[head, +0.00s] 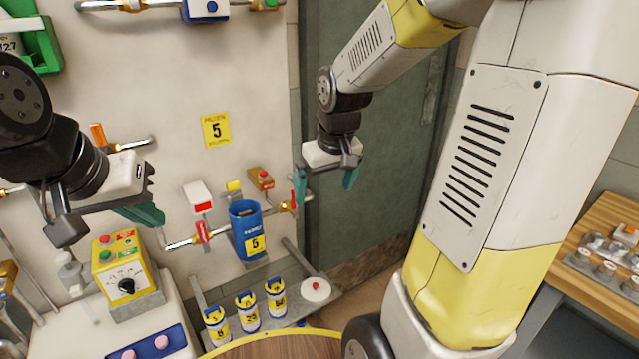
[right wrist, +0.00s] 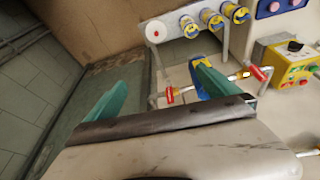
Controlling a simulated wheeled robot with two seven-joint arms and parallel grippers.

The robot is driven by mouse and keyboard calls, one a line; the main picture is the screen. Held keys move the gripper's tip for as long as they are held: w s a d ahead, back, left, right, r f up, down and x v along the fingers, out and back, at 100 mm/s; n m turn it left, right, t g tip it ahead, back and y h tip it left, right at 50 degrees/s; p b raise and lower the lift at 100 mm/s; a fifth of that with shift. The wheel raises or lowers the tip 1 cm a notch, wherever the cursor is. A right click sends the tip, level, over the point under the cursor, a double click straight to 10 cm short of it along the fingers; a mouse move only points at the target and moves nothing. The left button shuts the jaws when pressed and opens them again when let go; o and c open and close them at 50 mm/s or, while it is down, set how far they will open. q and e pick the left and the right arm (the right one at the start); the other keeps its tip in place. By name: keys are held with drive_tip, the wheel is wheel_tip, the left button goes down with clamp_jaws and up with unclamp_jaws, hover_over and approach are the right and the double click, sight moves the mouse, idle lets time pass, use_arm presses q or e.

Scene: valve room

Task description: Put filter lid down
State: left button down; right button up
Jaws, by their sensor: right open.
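The filter lid appears to be the white round disc with a small red knob (head: 316,289). It lies at the right end of the grey shelf, and it also shows in the right wrist view (right wrist: 155,31). The blue filter housing (head: 247,232) stands on the wall pipe, marked 5, with its top open. My right gripper (head: 326,182) is open and empty, above and to the right of the housing and well above the lid. In the right wrist view its fingers (right wrist: 160,95) are wide apart. My left gripper (head: 143,214) hangs at the left; only one teal finger shows clearly.
Several yellow-labelled canisters (head: 246,311) stand on the shelf (head: 296,252) left of the lid. A pipe with red-handled valves (head: 201,233) runs along the wall. A yellow control box (head: 126,268) stands at left. A round wooden top (head: 275,349) is at the front.

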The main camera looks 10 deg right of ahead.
drive_tip(key=s+a+r+m+t, duration=0.1)
drive_tip(key=s+r, duration=0.3)
drive_tip(key=s, duration=0.3)
drive_tip(key=s+a+r+m+t+y, duration=0.1)
drive_tip(key=s+r, duration=0.3)
drive_tip(key=s, duration=0.3)
drive_tip(key=shift+s+a+r+t+y, duration=0.15)
drive_tip(key=shift+s+r+t+y, duration=0.1)
drive_tip(key=shift+t+y, duration=0.05)
